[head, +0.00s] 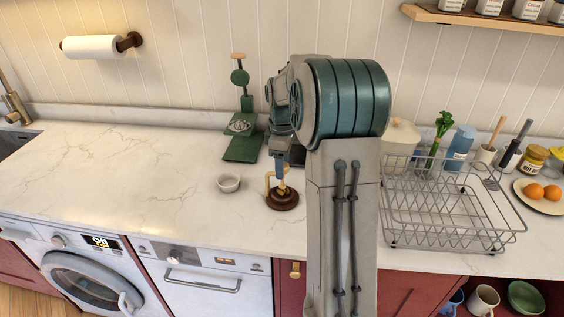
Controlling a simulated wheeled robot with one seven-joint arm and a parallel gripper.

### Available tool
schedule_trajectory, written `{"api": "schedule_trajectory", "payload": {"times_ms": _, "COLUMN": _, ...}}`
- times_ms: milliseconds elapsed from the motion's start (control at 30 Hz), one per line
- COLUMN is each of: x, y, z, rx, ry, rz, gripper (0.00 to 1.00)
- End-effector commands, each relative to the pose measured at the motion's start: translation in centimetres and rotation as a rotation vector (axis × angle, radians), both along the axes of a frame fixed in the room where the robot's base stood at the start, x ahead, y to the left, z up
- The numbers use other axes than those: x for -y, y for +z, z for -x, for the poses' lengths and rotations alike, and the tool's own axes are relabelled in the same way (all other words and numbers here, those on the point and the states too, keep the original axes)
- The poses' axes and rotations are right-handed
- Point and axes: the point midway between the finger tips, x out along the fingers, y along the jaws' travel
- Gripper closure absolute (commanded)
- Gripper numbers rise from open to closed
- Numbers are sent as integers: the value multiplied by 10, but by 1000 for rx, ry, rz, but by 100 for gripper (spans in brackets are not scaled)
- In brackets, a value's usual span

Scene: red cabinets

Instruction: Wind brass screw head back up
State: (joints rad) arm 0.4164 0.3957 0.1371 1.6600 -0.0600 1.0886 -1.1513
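A small brass screw device (269,181) on a round dark brown base (283,202) stands on the white marble counter, near the middle of the head view. Its brass frame shows at the left. The top of the screw is mostly hidden by my gripper. My gripper (280,174) points down at the top of the brass part from above and appears to be at or very close to it. The fingers are small and partly covered by my arm, so I cannot tell whether they are open, shut or touching the screw head.
A wire dish rack (445,215) stands right of my arm. The counter at the left (120,165) is clear.

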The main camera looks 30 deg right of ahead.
Motion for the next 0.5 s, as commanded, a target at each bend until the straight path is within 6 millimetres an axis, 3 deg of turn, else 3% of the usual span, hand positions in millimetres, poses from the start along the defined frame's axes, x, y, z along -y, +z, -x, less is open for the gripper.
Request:
{"api": "schedule_trajectory", "payload": {"times_ms": 267, "x": 0, "y": 13, "z": -1, "rx": 2, "ry": 0, "rz": 0, "gripper": 43}}
{"api": "schedule_trajectory", "payload": {"times_ms": 500, "x": 0, "y": 65, "z": -1, "rx": 6, "ry": 0, "rz": 1, "gripper": 43}}
